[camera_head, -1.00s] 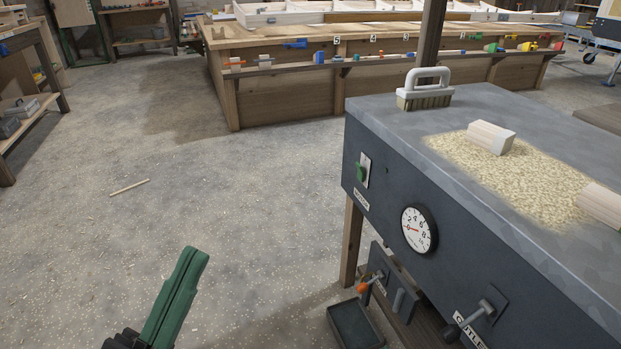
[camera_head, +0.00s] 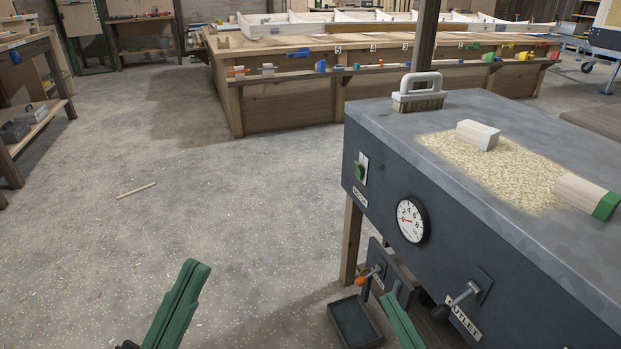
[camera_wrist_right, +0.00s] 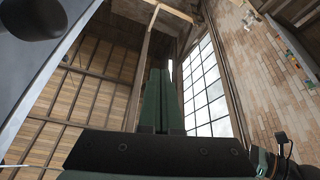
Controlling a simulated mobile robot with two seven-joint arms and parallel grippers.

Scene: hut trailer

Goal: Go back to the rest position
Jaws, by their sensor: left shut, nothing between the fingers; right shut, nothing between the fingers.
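My left gripper (camera_head: 196,266) shows at the bottom of the head view, its green fingers shut and empty, pointing up over the open floor. My right gripper (camera_head: 388,297) shows at the bottom centre of the head view, in front of the dark machine (camera_head: 355,190) and just right of the small tray. Its green fingers fill the middle of the right wrist view (camera_wrist_right: 160,75), pressed together with nothing between them. They point up towards the roof and a tall window.
The machine top carries a brush (camera_head: 419,98), wood shavings (camera_head: 465,165) and two wood blocks. The floor to the left is mostly clear, with one stick (camera_head: 136,190).

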